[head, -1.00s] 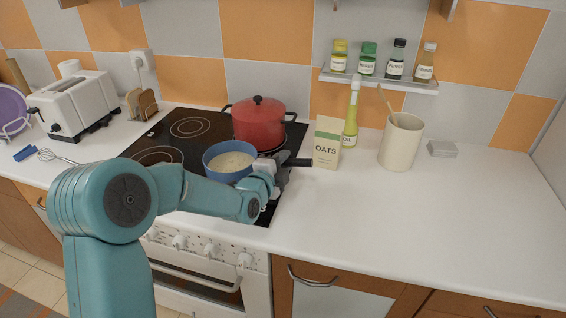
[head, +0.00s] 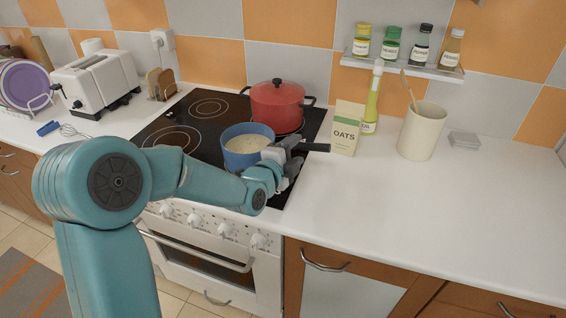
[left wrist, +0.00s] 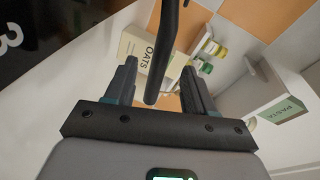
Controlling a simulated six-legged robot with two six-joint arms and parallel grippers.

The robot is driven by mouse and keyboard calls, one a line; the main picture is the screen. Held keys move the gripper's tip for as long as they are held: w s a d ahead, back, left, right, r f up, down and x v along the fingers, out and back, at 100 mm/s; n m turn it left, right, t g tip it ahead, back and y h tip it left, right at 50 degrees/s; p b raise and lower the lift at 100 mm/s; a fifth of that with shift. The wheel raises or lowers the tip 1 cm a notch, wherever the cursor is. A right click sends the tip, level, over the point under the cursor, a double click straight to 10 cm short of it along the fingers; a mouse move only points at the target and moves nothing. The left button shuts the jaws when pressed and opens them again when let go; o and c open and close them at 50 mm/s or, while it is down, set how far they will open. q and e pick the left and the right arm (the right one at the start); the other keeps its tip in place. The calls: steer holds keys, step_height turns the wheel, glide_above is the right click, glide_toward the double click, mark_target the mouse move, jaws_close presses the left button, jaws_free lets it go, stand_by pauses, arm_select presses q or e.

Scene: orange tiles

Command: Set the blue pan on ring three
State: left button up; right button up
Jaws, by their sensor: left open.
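The blue pan (head: 247,146), with pale contents, sits at the front right of the black hob (head: 205,145). Its dark handle (head: 316,147) points right toward the oats box. My left gripper (head: 293,158) is at the handle, beside the pan. In the left wrist view, the open fingers (left wrist: 158,68) stand on either side of the dark handle (left wrist: 168,50), with gaps visible. A white figure 3 (left wrist: 11,38) is printed on the black hob there. The ring under the pan is hidden. My right gripper is not in view.
A red lidded pot (head: 277,104) stands just behind the pan. The oats box (head: 345,130), an oil bottle (head: 372,105) and a utensil crock (head: 422,132) stand right of the hob. The left rings (head: 172,139) are bare.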

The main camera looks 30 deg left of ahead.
arm_select(q)
steer(key=s+r+b, duration=0.1)
steer(key=s, duration=0.7)
steer(key=shift+d+r, duration=0.15)
steer(key=shift+d, duration=0.05)
